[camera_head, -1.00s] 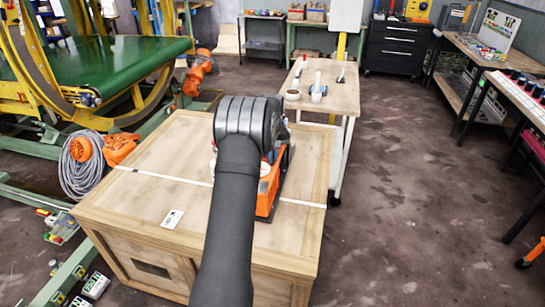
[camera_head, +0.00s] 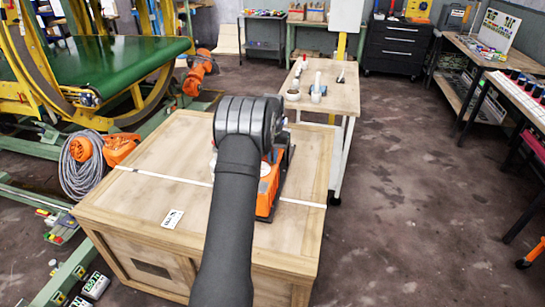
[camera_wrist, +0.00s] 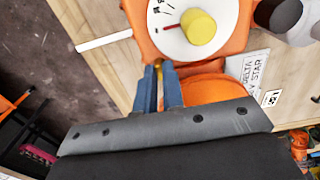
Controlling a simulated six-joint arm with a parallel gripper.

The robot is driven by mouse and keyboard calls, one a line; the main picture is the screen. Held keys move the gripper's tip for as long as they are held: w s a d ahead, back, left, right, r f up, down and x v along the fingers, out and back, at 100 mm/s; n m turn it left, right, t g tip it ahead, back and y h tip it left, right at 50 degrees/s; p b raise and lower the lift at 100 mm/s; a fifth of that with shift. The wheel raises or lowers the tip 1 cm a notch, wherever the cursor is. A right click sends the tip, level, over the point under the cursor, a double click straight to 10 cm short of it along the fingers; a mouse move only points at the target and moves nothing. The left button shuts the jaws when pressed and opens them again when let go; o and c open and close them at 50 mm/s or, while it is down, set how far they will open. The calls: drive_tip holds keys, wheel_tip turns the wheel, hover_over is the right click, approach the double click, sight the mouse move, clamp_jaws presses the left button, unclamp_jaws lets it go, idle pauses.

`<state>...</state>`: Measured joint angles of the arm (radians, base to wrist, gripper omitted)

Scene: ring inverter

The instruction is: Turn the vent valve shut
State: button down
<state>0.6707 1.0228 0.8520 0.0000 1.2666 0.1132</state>
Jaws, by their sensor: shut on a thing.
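An orange device (camera_head: 266,200) stands on a wooden crate and is mostly hidden behind my arm in the head view. In the wrist view its orange body (camera_wrist: 236,42) carries a white dial (camera_wrist: 168,20) with a yellow knob (camera_wrist: 198,28). My gripper (camera_wrist: 158,72) has blue fingers close together at the near edge of the body. The fingertips are shut on a small brass-coloured piece (camera_wrist: 158,64), which appears to be the vent valve. Most of this piece is hidden between the fingers, so its angle cannot be told. My gripper is hidden in the head view.
The crate top (camera_head: 165,160) has clear room left of the device and bears a white strip and a label (camera_head: 172,219). A small wooden table (camera_head: 335,95) with a few items stands behind. A coiled grey hose (camera_head: 80,170) lies at the left.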

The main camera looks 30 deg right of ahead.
idle(0.5)
drive_tip(key=c, duration=1.8)
unclamp_jaws()
wheel_tip(320, 180, up, 17)
drive_tip(key=shift+r, duration=0.2)
wheel_tip(320, 180, down, 17)
drive_tip(key=shift+f, duration=0.2)
